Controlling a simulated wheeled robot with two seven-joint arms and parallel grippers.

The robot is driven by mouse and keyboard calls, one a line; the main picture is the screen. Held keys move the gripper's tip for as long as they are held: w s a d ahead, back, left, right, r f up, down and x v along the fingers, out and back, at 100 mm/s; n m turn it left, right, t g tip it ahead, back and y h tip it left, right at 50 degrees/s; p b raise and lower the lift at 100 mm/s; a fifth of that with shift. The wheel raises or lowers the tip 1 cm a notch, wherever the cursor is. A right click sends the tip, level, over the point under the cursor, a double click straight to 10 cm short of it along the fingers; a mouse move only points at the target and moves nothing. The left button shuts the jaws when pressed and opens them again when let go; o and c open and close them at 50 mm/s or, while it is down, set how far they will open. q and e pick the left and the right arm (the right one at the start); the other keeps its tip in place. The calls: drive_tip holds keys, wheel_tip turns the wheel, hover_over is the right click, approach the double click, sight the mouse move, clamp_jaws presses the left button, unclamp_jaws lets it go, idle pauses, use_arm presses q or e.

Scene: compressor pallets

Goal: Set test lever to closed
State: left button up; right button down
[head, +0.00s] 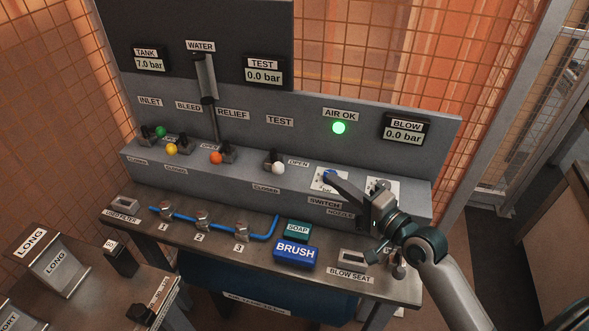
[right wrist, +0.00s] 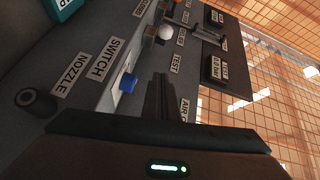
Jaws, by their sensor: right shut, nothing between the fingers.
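The test lever has a white ball knob (head: 278,168) on a dark base, below the TEST label. Its knob leans toward the front, between the OPEN label at its right and the CLOSED label (head: 266,189) in front; I cannot tell its exact setting. The white knob also shows in the right wrist view (right wrist: 165,33), beyond my fingers. My right gripper (head: 331,180) is shut and empty, beside the blue switch knob, to the right of the test lever and apart from it. Its closed fingers (right wrist: 159,92) show in the right wrist view. My left gripper is not in view.
The blue switch knob (right wrist: 127,83) is close to my right fingers. Orange (head: 216,158), yellow (head: 171,149) and green (head: 160,132) knobs stand left of the test lever. The TEST display (head: 267,72) reads 0.0 bar. A soap block (head: 298,230) and brush block (head: 296,253) lie in front.

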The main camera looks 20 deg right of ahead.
drive_tip(key=shift+w, duration=0.15)
drive_tip(key=p, duration=0.3)
approach(276, 162)
drive_tip(key=w+d, duration=0.4)
drive_tip(key=w, duration=0.1)
drive_tip(key=shift+d+r, duration=0.2)
drive_tip(key=shift+d, duration=0.05)
drive_tip(key=a, duration=0.1)
drive_tip(key=a+p, duration=0.1)
drive_tip(key=a, duration=0.1)
drive_tip(key=shift+w+f, duration=0.15)
drive_tip(key=shift+f, duration=0.15)
drive_tip(key=shift+a+f+p, duration=0.15)
drive_tip(key=shift+a+p, duration=0.2)
drive_tip(key=shift+a, duration=0.15)
drive_tip(key=shift+f, duration=0.1)
